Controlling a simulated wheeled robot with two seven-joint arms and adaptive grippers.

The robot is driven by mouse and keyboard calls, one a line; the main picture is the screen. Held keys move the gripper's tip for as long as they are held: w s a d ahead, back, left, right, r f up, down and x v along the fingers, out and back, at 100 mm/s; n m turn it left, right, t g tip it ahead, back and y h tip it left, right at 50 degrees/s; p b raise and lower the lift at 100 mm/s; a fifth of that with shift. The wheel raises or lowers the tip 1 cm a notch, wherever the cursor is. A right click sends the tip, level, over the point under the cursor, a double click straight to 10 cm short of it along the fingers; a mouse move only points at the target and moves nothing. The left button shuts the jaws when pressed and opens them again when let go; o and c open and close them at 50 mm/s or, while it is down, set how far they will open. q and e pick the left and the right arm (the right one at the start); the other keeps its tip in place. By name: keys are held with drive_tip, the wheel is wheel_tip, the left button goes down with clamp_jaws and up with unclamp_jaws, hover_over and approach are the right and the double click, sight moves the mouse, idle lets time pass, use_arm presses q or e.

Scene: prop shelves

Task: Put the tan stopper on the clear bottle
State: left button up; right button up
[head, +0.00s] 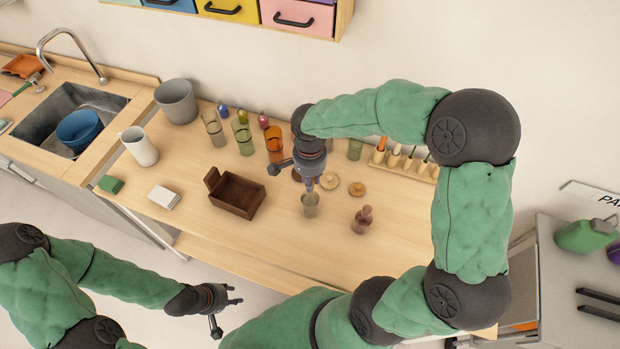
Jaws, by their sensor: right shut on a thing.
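The clear bottle (310,207) stands upright near the middle of the wooden table. My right gripper (309,187) points down directly over its mouth. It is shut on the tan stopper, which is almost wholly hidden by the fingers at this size. I cannot tell whether the stopper touches the bottle. My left gripper (234,296) is off the table's front edge, low in the picture, apart from everything. Its fingers look spread and empty.
Round tan lids (357,189) lie right of the bottle. A reddish bottle (362,219) stands at its front right, a dark wooden box (235,194) to its left. Several coloured glasses and a peg rack (408,166) line the back. The table's front middle is clear.

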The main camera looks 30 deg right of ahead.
drive_tip(key=shift+f, duration=0.3)
drive_tip(key=o, duration=0.8)
drive_tip(key=shift+c, duration=0.2)
wheel_tip(320, 180, up, 12)
idle(0.5)
